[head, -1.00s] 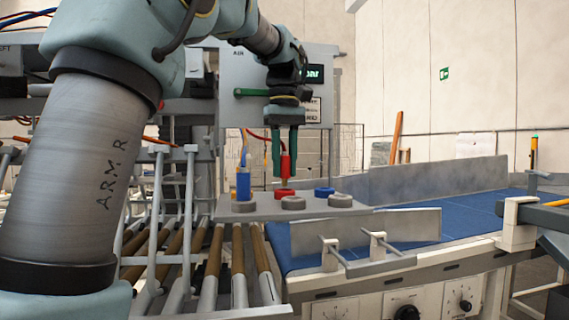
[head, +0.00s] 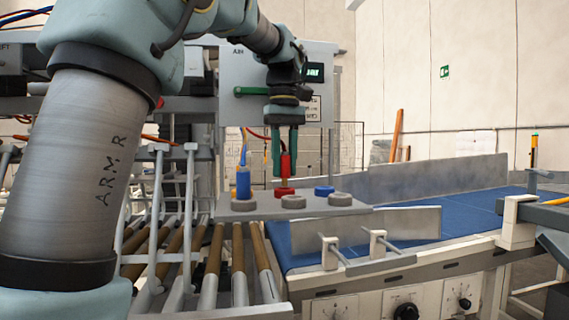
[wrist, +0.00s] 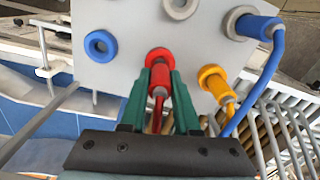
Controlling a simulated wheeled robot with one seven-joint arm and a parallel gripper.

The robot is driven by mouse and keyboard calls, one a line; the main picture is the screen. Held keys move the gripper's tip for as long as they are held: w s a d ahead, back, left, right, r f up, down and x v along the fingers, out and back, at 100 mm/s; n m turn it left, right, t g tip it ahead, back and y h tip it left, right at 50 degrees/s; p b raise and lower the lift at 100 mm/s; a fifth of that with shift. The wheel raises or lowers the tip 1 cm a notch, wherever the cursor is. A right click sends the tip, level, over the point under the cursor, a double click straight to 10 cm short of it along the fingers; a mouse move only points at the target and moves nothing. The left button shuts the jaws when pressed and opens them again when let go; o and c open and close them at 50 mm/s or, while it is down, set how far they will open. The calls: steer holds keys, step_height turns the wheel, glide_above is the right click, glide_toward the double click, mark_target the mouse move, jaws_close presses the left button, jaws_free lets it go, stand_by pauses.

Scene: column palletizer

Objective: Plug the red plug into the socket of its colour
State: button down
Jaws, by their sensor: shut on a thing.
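The red plug (head: 285,164) is held upright between the green fingers of my gripper (head: 285,150), with its cable trailing below it in the wrist view. My gripper is shut on the plug, which also shows in the wrist view (wrist: 158,91). The red socket (head: 285,190) is a ring on the grey panel (head: 263,211), directly below the plug in the head view. In the wrist view the plug's tip lines up with the red socket (wrist: 159,58). A short length of pin shows between plug body and ring. I cannot tell how far the pin is in.
A blue plug (head: 243,183) stands in a grey ring close to the left of my gripper. In the wrist view a yellow plug (wrist: 220,88) sits in a yellow ring, and the blue ring (wrist: 101,46) is empty. Rollers and a blue conveyor (head: 460,212) lie around the panel.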

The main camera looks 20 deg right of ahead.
steer(key=shift+f+b, duration=0.5)
steer(key=shift+f, duration=0.55)
stand_by(1.3)
steer(key=c, duration=0.6)
jaws_free()
steer(key=shift+o, duration=0.2)
step_height(320, 180, up, 10)
steer(key=shift+r, duration=0.4)
